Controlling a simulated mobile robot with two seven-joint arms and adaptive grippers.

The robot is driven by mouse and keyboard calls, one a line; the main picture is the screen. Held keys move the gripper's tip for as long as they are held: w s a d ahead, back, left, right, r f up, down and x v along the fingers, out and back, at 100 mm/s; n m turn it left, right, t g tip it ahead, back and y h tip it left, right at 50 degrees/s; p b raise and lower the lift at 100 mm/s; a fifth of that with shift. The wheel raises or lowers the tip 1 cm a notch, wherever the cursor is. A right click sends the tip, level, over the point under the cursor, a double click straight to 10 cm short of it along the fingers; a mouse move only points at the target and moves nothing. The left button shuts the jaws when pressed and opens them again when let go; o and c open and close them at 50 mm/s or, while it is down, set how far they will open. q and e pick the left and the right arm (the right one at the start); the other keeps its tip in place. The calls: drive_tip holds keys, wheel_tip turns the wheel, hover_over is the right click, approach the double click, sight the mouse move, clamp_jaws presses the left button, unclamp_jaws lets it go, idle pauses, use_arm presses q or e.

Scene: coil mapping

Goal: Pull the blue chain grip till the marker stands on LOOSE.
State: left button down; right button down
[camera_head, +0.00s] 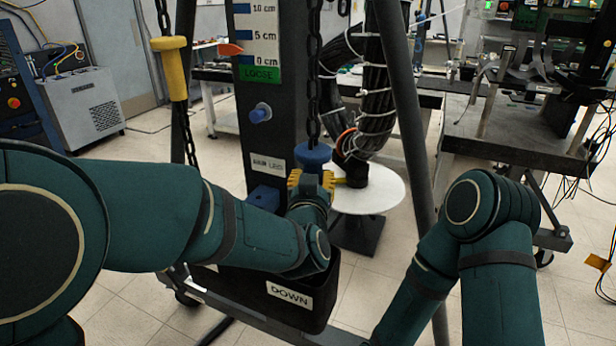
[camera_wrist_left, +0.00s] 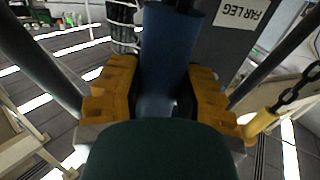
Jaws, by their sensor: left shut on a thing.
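The blue chain grip (camera_head: 312,157) hangs on a dark chain (camera_head: 313,90) in front of the dark post. My left gripper (camera_head: 311,182) is shut on it from below; the grip's top shows above the fingers. In the left wrist view the blue grip (camera_wrist_left: 168,50) stands between the yellow finger pads (camera_wrist_left: 165,100). The orange marker (camera_head: 230,49) is at the left edge of the scale (camera_head: 258,35), between the 5 cm and 0 cm lines, above the green LOOSE label (camera_head: 260,75). My right arm is at the lower right; its gripper is out of view.
A yellow chain grip (camera_head: 173,68) hangs on another chain at the left. A black bin marked DOWN (camera_head: 265,290) is below my left gripper. Dark stand legs (camera_head: 408,95) flank the post. A round white plate (camera_head: 385,196) and a bench (camera_head: 510,135) are to the right.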

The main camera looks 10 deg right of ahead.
use_arm(q)
drive_tip(key=shift+f, duration=0.5)
drive_tip(key=c, duration=0.5)
unclamp_jaws()
drive_tip(key=shift+w, duration=0.1)
drive_tip(key=shift+c, duration=0.2)
drive_tip(key=v, duration=1.2)
